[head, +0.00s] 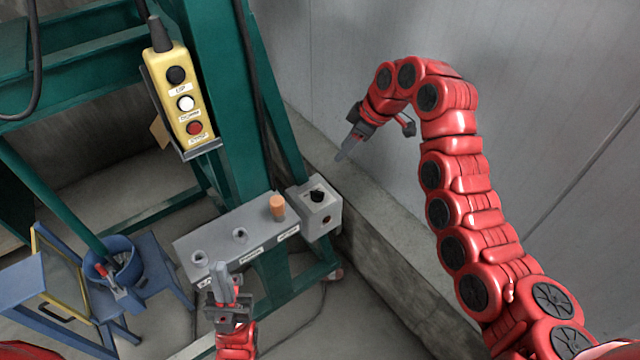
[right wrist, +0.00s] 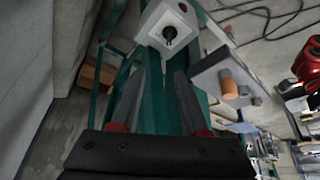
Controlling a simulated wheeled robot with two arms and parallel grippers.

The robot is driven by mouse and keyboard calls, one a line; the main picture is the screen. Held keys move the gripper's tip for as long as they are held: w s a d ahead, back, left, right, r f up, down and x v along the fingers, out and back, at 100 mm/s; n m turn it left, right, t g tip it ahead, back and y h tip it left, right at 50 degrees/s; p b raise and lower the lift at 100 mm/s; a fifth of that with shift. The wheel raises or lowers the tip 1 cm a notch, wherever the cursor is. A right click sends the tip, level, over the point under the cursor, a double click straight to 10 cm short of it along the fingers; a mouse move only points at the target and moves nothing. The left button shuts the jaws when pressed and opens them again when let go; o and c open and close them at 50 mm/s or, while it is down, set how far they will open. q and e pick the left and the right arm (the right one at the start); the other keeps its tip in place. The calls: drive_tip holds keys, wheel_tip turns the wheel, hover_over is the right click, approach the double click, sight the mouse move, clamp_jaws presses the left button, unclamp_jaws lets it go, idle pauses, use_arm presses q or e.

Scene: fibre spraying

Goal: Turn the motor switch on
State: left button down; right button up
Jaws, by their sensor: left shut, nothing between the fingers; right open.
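A grey box (head: 322,213) with a black rotary knob (head: 317,196) is mounted at the right end of a grey panel on the green frame. The knob fits the motor switch, but I cannot read a label. It also shows in the right wrist view (right wrist: 169,33), beyond the fingers. My right gripper (head: 343,153) is open and empty, up and to the right of the box, apart from it. My left gripper (head: 222,272) is shut and empty, in front of the panel's left part.
The grey panel (head: 215,230) carries two grey knobs and an orange one (head: 277,206). A yellow pendant (head: 180,95) with three buttons hangs on the green frame. A blue bucket (head: 120,262) stands at left. A concrete ledge (head: 372,220) and wall lie to the right.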

drive_tip(key=s, duration=0.1)
approach(318, 192)
drive_tip(key=shift+g+h, duration=0.3)
drive_tip(key=shift+g, duration=0.1)
drive_tip(key=p+x, duration=0.1)
drive_tip(key=x, duration=0.3)
drive_tip(key=p+x, duration=0.1)
drive_tip(key=x, duration=0.1)
drive_tip(key=shift+w+a+f+p, duration=0.15)
drive_tip(key=shift+w+a+p, duration=0.15)
drive_tip(key=shift+w+a, duration=0.1)
drive_tip(key=shift+x, duration=0.9)
clamp_jaws()
